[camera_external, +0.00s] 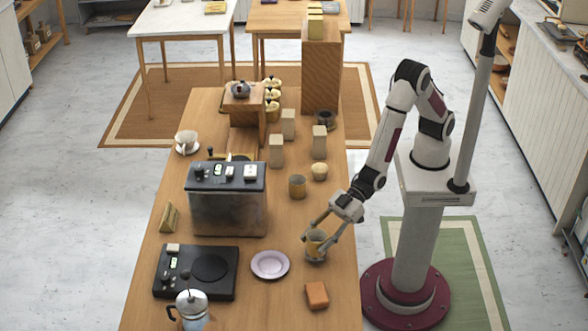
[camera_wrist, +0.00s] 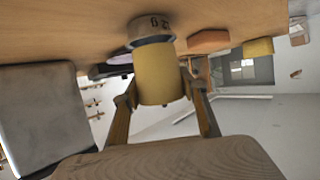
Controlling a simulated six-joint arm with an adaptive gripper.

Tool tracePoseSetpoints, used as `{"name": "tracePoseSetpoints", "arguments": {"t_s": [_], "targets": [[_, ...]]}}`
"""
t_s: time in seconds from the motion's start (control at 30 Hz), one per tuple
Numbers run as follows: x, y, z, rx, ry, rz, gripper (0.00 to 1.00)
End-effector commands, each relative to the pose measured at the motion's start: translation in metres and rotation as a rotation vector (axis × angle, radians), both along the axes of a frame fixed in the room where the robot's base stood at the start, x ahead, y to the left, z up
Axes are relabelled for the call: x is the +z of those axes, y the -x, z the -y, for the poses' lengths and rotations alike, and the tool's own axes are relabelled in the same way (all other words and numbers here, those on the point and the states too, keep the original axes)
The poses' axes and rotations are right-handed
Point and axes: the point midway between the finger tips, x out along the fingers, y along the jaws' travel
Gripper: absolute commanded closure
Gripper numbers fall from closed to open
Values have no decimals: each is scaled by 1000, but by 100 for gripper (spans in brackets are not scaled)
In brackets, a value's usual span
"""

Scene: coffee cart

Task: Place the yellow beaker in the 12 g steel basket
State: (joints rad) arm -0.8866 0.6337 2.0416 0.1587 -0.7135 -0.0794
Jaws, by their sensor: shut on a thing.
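The yellow beaker (camera_external: 315,238) is between the fingers of my gripper (camera_external: 319,244), low over the front right of the wooden table. In the wrist view the beaker (camera_wrist: 158,76) fills the space between the two fingers, which are shut on it. The steel basket (camera_wrist: 150,27), a short pale grey ring with dark marking, stands on the table directly beyond the beaker's far end. The basket also shows under the beaker in the external view (camera_external: 316,259). The beaker is lined up with the basket's mouth; I cannot tell whether it is seated inside or just above.
A lilac saucer (camera_external: 270,265) lies left of the gripper, an orange block (camera_external: 317,295) in front. A black scale (camera_external: 194,273), a moka pot (camera_external: 191,306) and a dark machine (camera_external: 228,210) stand farther left. A brown cup (camera_external: 297,187) stands behind. The table's right edge is close.

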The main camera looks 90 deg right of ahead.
Motion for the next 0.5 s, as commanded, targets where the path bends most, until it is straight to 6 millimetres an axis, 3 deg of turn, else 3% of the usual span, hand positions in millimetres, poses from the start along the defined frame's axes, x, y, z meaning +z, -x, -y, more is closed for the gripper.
{"name": "tracePoseSetpoints", "arguments": {"t_s": [0.5], "targets": [[-5,0,0,0,-3,1,84]]}}
